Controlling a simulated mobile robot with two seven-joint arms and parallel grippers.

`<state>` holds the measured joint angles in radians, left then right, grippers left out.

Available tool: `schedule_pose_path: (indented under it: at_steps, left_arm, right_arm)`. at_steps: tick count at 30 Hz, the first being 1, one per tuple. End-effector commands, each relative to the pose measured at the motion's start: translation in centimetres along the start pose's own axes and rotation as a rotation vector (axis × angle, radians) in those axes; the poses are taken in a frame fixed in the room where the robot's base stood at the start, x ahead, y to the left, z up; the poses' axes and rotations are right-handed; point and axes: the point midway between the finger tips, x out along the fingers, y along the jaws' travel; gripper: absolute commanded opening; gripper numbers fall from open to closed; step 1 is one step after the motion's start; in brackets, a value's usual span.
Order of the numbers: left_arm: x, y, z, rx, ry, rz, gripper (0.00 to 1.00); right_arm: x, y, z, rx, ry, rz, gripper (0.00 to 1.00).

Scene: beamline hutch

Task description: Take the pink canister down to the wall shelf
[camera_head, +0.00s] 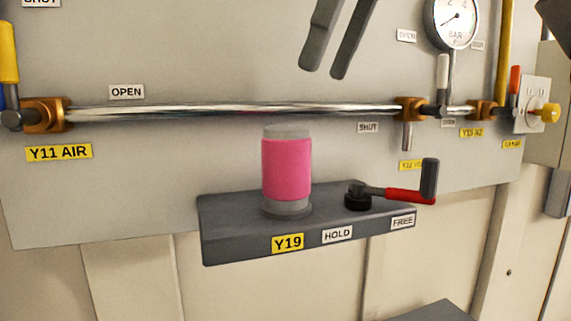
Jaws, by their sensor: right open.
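The pink canister (286,168), with grey ends, stands upright on a dark grey block (230,240) fixed to the wall panel. The block has labels Y19, HOLD and FREE. My right gripper (326,72) is open and empty, its two grey fingers hanging in from the top, above and right of the canister and apart from it. A dark flat surface (435,312) shows at the bottom edge, mostly cut off; I cannot tell whether it is the wall shelf. My left gripper is not in view.
A red-handled lever (400,194) on a black knob stands right of the canister, its handle towards FREE. A shiny pipe (230,111) crosses the panel behind the canister's top. A gauge (452,22) and valves are at upper right.

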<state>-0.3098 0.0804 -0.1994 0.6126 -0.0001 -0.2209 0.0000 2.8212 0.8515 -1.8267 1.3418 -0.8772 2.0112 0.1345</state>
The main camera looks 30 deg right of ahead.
Motion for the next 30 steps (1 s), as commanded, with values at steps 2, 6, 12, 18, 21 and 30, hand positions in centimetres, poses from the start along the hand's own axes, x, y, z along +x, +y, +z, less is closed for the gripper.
schedule_pose_path:
  at_steps: [2, 6, 12, 18, 21, 30]
  left_arm:
    - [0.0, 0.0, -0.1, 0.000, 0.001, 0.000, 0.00]
    - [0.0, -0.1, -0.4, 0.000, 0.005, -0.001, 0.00]
    - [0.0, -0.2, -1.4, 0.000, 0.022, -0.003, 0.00]
    - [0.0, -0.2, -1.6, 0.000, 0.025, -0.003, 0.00]
    - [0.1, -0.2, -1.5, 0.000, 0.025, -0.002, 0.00]
    - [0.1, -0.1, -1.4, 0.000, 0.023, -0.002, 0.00]
  right_arm:
    - [0.9, 0.0, 0.1, -0.004, 0.006, 0.004, 1.00]
    - [2.0, 0.0, 0.1, -0.003, 0.005, 0.004, 1.00]
    - [3.7, 0.0, 0.1, -0.003, 0.005, 0.003, 1.00]
    - [5.3, 0.0, 0.0, -0.002, 0.003, 0.003, 1.00]
    - [6.2, 0.1, 0.1, -0.003, 0.004, 0.002, 1.00]
    - [7.4, 0.1, 0.0, -0.001, 0.000, 0.001, 1.00]
